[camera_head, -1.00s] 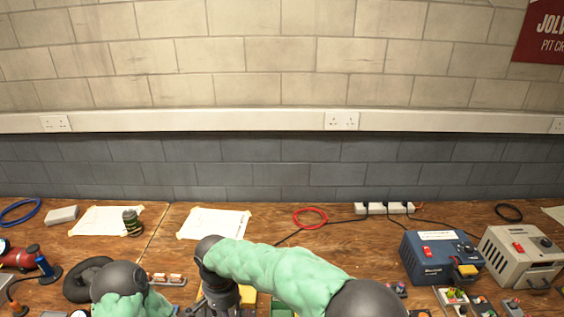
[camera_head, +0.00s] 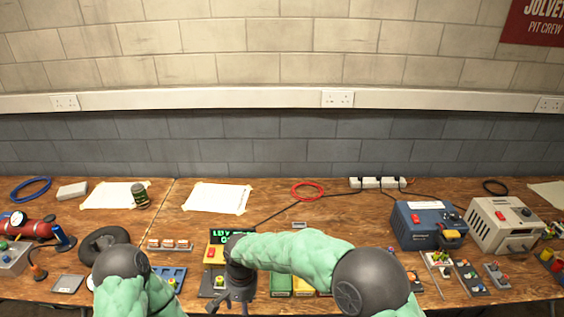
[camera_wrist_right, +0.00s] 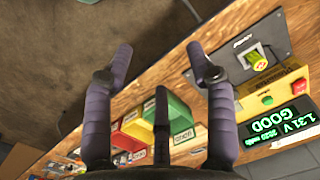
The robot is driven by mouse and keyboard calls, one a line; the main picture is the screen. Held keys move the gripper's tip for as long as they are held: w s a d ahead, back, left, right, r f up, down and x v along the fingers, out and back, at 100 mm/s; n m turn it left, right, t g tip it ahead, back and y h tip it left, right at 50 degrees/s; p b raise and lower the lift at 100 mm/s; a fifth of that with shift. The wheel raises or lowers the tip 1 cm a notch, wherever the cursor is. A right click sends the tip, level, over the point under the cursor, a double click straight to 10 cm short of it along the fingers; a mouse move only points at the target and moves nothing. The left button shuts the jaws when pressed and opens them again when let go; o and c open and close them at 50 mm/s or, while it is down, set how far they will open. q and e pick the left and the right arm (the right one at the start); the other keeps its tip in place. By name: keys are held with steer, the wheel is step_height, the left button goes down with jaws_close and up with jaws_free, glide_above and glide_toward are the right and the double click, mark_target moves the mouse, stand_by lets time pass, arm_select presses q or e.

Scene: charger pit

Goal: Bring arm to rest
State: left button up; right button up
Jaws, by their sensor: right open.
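My right arm comes in from the right in a green sleeve and bends left over the bench. Its gripper (camera_head: 233,303) points down near the bench's front edge. In the right wrist view the two purple fingers of the right gripper (camera_wrist_right: 158,58) stand wide apart with nothing between them. My left arm shows only as a dark joint and green sleeve at lower left; its gripper is out of view.
A tester with a lit green display (camera_wrist_right: 278,122) reads "1.31 V GOOD". A dark plate holds a yellow-green cell (camera_wrist_right: 257,60). Green (camera_wrist_right: 180,115), yellow and red bins stand beside the gripper. A blue box (camera_head: 430,222) and beige box (camera_head: 503,225) stand right.

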steer(key=s+d+f+y, duration=0.1)
steer(key=s+d+f, duration=0.2)
steer(key=d+f, duration=0.45)
steer(key=s+d+f+y, duration=0.2)
steer(key=d+f, duration=0.3)
steer(key=f, duration=0.5)
steer(key=s+d+f+t, duration=0.1)
steer(key=s+d+f, duration=0.4)
steer(key=s+d, duration=0.3)
steer(key=s, duration=0.3)
steer(key=shift+s+d+f+m, duration=0.3)
steer(key=shift+d+f, duration=0.1)
